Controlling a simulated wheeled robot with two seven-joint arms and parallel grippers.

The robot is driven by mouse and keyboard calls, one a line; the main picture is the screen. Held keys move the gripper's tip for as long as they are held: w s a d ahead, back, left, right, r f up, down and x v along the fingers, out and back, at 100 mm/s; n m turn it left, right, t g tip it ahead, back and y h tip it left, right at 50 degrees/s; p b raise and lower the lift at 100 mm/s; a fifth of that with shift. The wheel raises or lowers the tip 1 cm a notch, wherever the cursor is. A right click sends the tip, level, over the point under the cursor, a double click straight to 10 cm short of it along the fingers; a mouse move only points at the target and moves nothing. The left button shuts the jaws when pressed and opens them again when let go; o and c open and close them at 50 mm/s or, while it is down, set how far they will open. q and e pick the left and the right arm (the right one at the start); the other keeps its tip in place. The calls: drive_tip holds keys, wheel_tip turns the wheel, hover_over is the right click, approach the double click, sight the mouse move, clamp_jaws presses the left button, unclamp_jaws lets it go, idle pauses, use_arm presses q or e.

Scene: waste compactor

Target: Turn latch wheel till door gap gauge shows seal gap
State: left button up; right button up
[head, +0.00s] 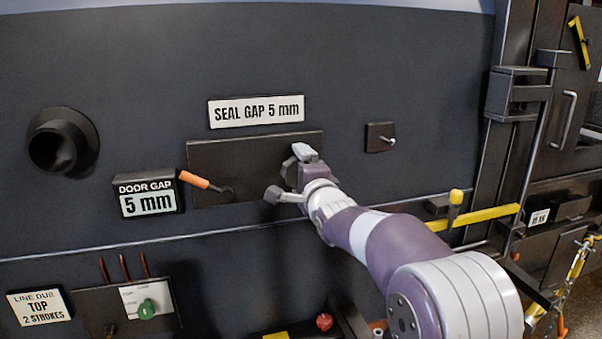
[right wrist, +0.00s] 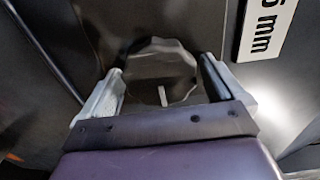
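The door gap gauge (head: 149,204) reads 5 mm. The sign (head: 256,111) above the dark panel reads SEAL GAP 5 mm, and part of it shows in the right wrist view (right wrist: 266,32). The latch wheel (right wrist: 160,68) is a dark scalloped knob with a pale mark in the right wrist view; in the head view my gripper hides it. My right gripper (head: 287,172) is at the panel's right end. Its fingers (right wrist: 165,90) are spread on either side of the wheel, with visible space beside its rim. My left gripper is out of view.
An orange-handled lever (head: 194,180) sits left on the panel (head: 240,155). A small switch box (head: 381,137) is to the right. A round black port (head: 60,142) is at far left. Yellow bars (head: 486,215) and a door frame stand at right. A green knob (head: 146,309) is lower left.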

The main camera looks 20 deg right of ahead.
drive_tip(key=shift+s, duration=0.15)
drive_tip(key=s+b, duration=0.5)
drive_tip(key=s, duration=0.7)
drive_tip(key=shift+s+d, duration=0.15)
drive_tip(key=shift+d, duration=0.1)
